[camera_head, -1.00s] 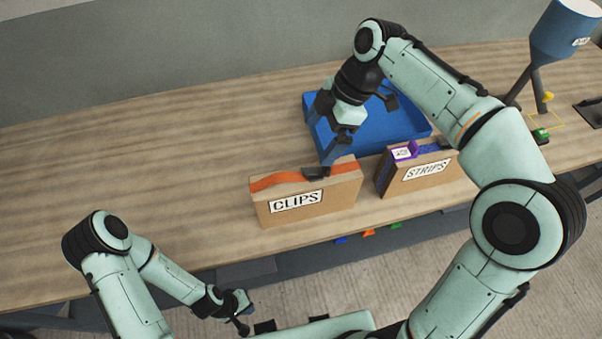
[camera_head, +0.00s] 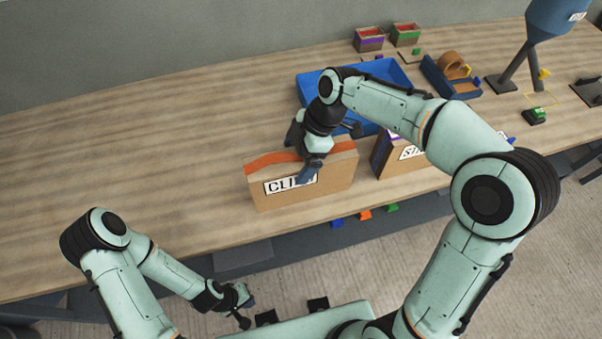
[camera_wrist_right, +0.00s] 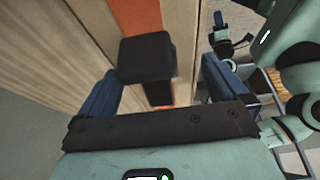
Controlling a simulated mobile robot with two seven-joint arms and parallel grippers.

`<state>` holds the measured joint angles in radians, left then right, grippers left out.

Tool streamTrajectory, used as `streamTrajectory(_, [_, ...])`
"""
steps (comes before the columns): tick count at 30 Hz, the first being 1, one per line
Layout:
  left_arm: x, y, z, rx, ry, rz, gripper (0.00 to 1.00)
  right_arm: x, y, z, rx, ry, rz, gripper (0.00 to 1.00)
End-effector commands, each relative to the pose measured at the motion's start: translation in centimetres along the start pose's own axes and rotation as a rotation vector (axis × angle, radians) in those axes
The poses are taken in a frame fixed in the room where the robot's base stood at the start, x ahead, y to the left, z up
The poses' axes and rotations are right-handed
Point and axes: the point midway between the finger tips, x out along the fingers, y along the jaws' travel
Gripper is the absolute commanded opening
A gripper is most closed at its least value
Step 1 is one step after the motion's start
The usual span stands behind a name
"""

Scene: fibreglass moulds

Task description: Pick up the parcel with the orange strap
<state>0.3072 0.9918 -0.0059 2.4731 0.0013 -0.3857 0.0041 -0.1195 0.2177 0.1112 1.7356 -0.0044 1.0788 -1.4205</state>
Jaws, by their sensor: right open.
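The parcel with the orange strap (camera_head: 335,178) is a cardboard box labelled CLIPS, upright near the table's front edge. My right gripper (camera_head: 306,168) is open at the parcel's top, one blue finger in front of the label.
A second parcel, labelled STRIPS (camera_head: 385,151), stands close to the right, partly behind my right arm. A blue tray (camera_head: 390,72) lies behind. Small bins (camera_head: 369,39) and a blue hopper (camera_head: 556,18) stand further back. The table's left side (camera_head: 110,160) is clear.

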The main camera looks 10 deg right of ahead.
Motion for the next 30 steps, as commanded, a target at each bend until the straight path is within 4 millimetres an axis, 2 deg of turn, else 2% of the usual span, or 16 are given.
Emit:
streamTrajectory(6, [0.0,0.0,0.0,0.0,0.0,0.0,0.0,0.1,0.0,0.0,0.0,0.0,0.001,1.0])
streamTrajectory(8, [0.0,0.0,0.0,0.0,0.0,0.0,0.0,0.1,0.0,0.0,0.0,0.0,0.001,0.84])
streamTrajectory(15, [0.0,0.0,0.0,0.0,0.0,0.0,0.0,0.1,0.0,0.0,0.0,0.0,0.001,0.06])
streamTrajectory(16, [0.0,0.0,0.0,0.0,0.0,0.0,0.0,0.1,0.0,0.0,0.0,0.0,0.001,0.0])
streamTrajectory(25, [-0.1,0.0,0.0,0.0,0.001,0.0,0.0,-0.3,0.1,-0.2,-0.001,0.001,0.004,0.0])
streamTrajectory(30, [-0.3,0.2,-0.2,0.001,0.002,0.001,0.0,-1.5,0.1,-0.7,-0.002,0.002,0.006,0.0])
